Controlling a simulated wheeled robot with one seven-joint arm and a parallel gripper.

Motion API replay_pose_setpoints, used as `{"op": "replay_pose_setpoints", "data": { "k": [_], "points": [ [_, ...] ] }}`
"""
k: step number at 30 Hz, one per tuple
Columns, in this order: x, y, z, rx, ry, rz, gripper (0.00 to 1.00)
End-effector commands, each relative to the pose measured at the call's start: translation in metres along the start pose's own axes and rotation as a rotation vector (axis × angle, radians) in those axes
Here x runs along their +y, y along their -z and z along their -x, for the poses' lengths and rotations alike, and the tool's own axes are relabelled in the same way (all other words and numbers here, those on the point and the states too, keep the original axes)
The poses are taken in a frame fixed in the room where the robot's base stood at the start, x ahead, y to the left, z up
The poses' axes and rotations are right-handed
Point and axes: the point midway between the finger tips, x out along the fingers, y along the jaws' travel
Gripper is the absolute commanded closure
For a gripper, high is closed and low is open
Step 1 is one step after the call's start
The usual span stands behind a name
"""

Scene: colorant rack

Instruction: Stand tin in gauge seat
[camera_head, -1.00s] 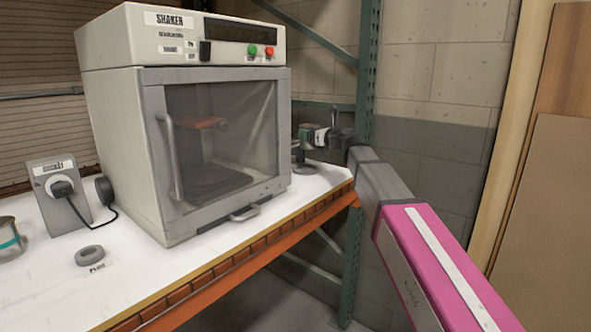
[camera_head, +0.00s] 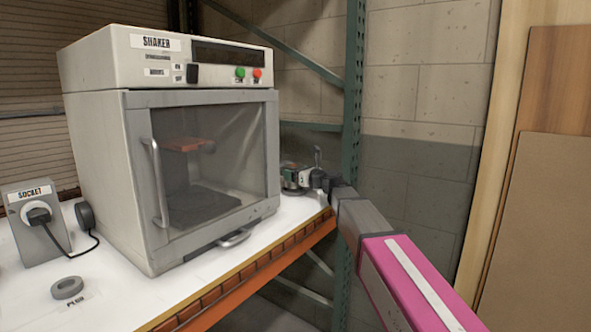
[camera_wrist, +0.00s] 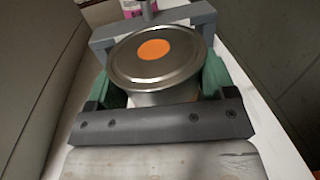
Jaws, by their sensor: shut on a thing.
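The tin (camera_wrist: 150,72), with a metal lid and an orange dot, fills the middle of the wrist view. My gripper (camera_wrist: 163,84) is shut on it, with green fingers on its left and right sides. In the head view my gripper (camera_head: 301,180) is low over the bench's far right end, right of the shaker; the tin and seat are small and partly hidden there.
The shaker cabinet (camera_head: 170,150) stands left of my gripper, its door closed. A green rack upright (camera_head: 352,110) stands close on the right. The front bench is mostly clear.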

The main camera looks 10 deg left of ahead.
Motion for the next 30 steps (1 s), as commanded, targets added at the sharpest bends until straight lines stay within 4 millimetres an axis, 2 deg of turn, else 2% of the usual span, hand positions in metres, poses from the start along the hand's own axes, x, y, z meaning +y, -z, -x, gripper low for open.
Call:
{"op": "replay_pose_setpoints", "data": {
  "k": [6, 17, 18, 20, 28, 30],
  "points": [
    [0.000, 0.022, 0.000, 0.000, 0.000, -0.002, 0.76],
    [0.000, 0.024, 0.000, 0.000, 0.000, 0.000, 0.76],
    [0.000, 0.025, 0.000, 0.000, 0.000, 0.001, 0.20],
    [0.000, 0.025, 0.000, 0.000, 0.000, 0.001, 0.01],
    [0.000, 0.023, 0.000, 0.000, 0.000, 0.000, 0.00],
    [0.001, 0.023, 0.005, 0.000, 0.000, 0.000, 0.00]
  ]
}}
